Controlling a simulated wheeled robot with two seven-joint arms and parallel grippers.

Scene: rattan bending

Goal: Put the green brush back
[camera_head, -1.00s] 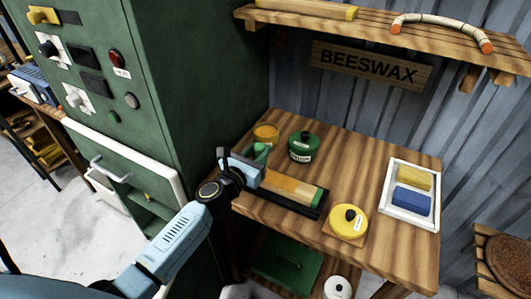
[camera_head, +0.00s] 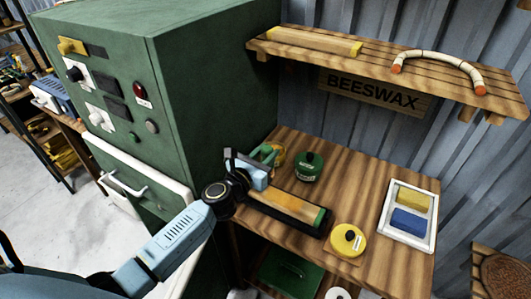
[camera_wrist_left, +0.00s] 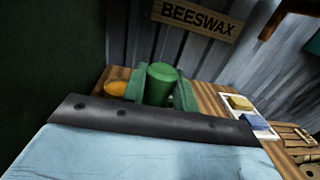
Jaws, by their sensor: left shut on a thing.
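The green brush (camera_head: 266,152) is at my left gripper (camera_head: 260,170), over the back left of the wooden table. My left gripper is shut on it. In the left wrist view, a green cylinder (camera_wrist_left: 161,84), which looks like the brush's handle, stands up between dark green sides. The brush's lower end is hidden behind the gripper. My right gripper is not in view.
A yellow round tin (camera_head: 346,240) and a white tray (camera_head: 432,215) with yellow and blue blocks are farther right. A green cabinet (camera_head: 215,100) rises at left.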

